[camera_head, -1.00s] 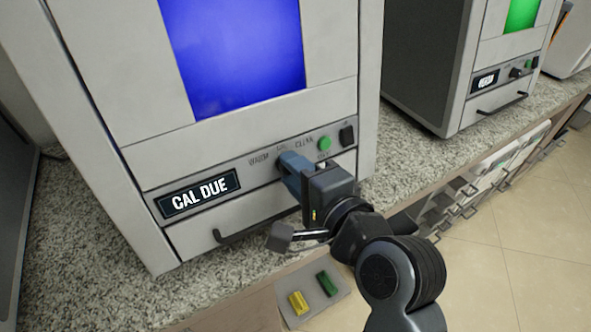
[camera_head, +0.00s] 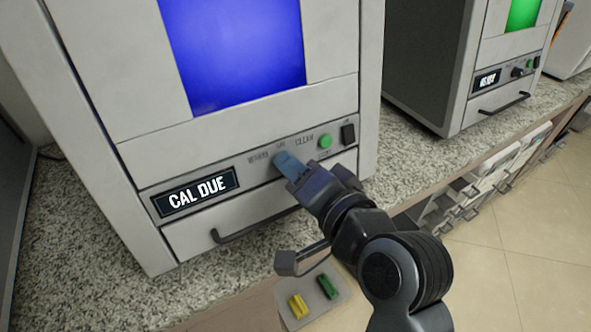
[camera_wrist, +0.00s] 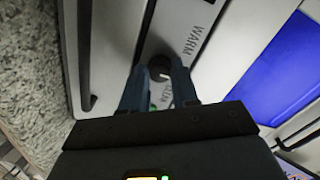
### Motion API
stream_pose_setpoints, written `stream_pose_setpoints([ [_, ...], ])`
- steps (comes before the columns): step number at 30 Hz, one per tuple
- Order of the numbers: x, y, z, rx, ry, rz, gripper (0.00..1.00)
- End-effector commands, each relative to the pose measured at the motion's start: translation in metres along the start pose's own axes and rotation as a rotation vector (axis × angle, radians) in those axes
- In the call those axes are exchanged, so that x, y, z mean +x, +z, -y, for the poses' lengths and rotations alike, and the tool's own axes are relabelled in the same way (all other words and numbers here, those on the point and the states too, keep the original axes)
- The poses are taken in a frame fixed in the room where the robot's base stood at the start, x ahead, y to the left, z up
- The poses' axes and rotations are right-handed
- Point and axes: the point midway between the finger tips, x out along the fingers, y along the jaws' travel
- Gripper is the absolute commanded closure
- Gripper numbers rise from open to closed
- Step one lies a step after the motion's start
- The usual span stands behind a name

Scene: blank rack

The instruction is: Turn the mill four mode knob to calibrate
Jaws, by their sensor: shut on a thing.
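The mill in front of me (camera_head: 115,130) is a pale grey cabinet with a lit blue window and a display (camera_head: 195,193) reading CAL DUE. Its dark round mode knob (camera_wrist: 159,67) shows in the wrist view between my two blue fingers, with the WARM label beside it. In the head view my fingers hide the knob under the labels. My gripper (camera_head: 287,163) is shut on the knob, its body tilted toward the lower right. I cannot make out where the knob's pointer stands.
A green button (camera_head: 325,141) and a black switch (camera_head: 348,134) sit right of the knob. A drawer handle (camera_head: 258,226) juts out below. A tray (camera_head: 338,299) with a yellow and a green block lies below. Another mill (camera_head: 425,65) stands at right.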

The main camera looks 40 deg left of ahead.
Motion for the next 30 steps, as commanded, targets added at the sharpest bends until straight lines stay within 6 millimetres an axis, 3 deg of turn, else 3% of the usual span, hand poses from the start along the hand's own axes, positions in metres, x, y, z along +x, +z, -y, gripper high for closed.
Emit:
stream_pose_setpoints([
  [12,0.0002,0.0016,-0.0014,-0.004,0.003,0.004,1.0],
  [13,0.0002,0.0017,-0.0014,-0.004,0.003,0.004,0.68],
  [18,0.0002,0.0011,-0.0009,-0.004,0.002,0.002,0.52],
  [20,0.0001,0.0009,-0.0008,-0.005,0.002,0.002,0.46],
  [30,-0.0062,0.0002,-0.0011,-0.004,0.002,-0.001,0.45],
])
